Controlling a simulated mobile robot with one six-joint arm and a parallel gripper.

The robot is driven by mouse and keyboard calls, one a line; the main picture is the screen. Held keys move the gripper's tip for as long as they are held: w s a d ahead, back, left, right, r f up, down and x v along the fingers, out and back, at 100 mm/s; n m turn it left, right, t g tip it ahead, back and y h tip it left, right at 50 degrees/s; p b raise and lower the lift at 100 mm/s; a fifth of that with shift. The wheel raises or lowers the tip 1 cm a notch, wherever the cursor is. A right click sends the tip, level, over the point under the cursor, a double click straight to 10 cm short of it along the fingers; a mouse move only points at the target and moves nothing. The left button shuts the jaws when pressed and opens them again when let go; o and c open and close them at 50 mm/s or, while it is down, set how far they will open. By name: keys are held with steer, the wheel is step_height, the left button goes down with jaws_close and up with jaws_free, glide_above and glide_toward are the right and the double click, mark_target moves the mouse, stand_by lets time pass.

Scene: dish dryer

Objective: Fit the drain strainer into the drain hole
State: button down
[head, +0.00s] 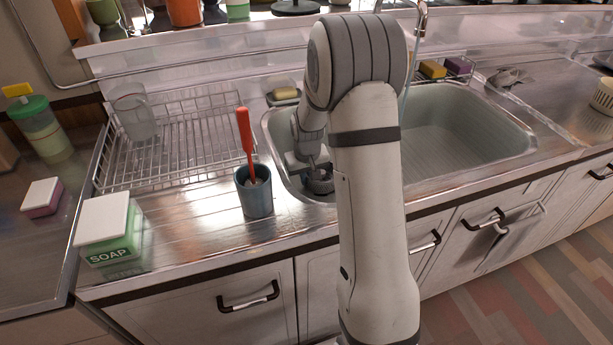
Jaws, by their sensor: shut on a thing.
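The drain strainer (320,179) is a small dark grey metal basket with a thin upright stem. It is in the left part of the sink (465,139), near the front wall. My gripper (316,163) points down into the sink and is shut on the strainer by its top. My arm hides much of the basin around it. I cannot see the drain hole, and I cannot tell whether the strainer touches the sink floor.
A blue cup (254,194) with a red-handled brush stands on the counter left of the sink. A wire dish rack (185,146) holds a clear glass (135,117). A soap box (107,232) is at the front left. The faucet (421,20) is behind my arm. The sink's right part is empty.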

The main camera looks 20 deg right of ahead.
steer(key=shift+f, duration=0.4)
steer(key=c, duration=1.5)
jaws_free()
steer(key=r, duration=0.2)
steer(key=s+r+p, duration=0.1)
steer(key=r, duration=0.4)
steer(key=shift+s+a+r, duration=0.2)
steer(key=shift+s+r, duration=0.05)
steer(key=shift+r, duration=0.15)
